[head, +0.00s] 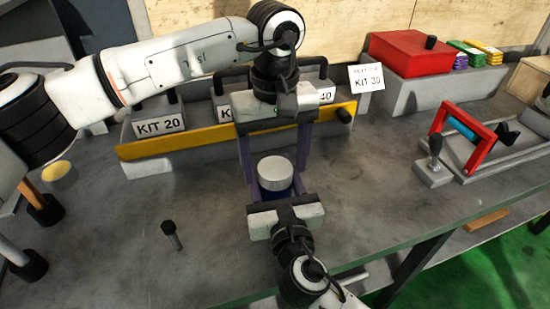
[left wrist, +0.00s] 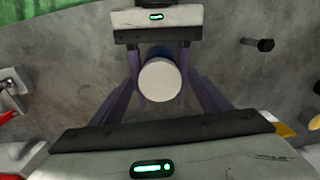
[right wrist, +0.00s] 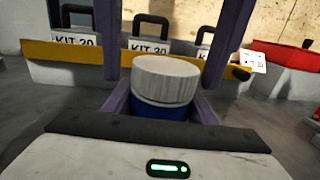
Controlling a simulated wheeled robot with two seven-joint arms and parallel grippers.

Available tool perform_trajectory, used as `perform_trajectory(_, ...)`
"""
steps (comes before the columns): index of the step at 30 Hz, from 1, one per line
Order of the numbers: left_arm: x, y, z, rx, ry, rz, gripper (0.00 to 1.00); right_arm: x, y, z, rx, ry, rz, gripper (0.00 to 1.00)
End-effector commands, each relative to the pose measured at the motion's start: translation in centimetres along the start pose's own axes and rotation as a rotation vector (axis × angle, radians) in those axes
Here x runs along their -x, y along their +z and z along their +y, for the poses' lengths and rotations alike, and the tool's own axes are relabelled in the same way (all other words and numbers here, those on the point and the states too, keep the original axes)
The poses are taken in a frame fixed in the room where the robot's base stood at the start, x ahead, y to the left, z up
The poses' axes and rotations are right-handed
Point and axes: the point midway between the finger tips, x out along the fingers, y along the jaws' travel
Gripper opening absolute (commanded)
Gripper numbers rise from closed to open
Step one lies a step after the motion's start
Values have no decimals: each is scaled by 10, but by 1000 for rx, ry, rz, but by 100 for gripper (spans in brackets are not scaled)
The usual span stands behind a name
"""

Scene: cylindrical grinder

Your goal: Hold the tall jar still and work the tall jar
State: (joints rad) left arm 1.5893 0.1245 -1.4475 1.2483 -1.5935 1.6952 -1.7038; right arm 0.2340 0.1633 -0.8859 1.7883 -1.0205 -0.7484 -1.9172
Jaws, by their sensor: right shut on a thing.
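The tall jar (head: 275,174) has a white lid and a blue body and stands upright on the grey bench. Its lid shows from above in the left wrist view (left wrist: 160,80) and from the side in the right wrist view (right wrist: 164,78). My right gripper (head: 276,190) is at the near side, shut on the blue body below the lid. My left gripper (head: 273,165) reaches down from above and behind. It is open, its purple fingers either side of the lid, with a gap to the lid visible in the right wrist view. The jar's lower body is mostly hidden.
A grey rack with a yellow front rail (head: 170,145) holds kit boxes, including KIT 20 (head: 160,125), behind the jar. A black bolt-like piece (head: 171,235) stands at front left. A red box (head: 410,52) and a red-framed fixture (head: 465,130) are at right.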

Motion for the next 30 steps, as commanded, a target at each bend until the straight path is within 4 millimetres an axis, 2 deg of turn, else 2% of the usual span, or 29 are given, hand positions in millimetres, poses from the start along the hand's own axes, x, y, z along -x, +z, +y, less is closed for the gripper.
perform_trajectory(1, 0, 0, 0, 0, 0, 0, 62, 0, 0, 0, 0, 0, 1, 0)
perform_trajectory(7, 0, 0, 0, 0, 0, 0, 28, 0, 0, 0, 0, 0, 1, 0)
perform_trajectory(11, 0, 0, 0, 7, -1, 0, 28, 0, 0, 0, 0, 0, 1, 0)
perform_trajectory(14, 0, 0, 0, 76, -1, 0, 28, 0, 0, 0, 0, 0, 1, 0)
perform_trajectory(17, 1, 0, 0, 244, -1, 0, 28, 0, 0, 0, 0, 0, 1, 0)
perform_trajectory(30, 2, 0, -1, 1236, -1, 1, 28, 0, 0, 0, 0, -1, 1, 0)
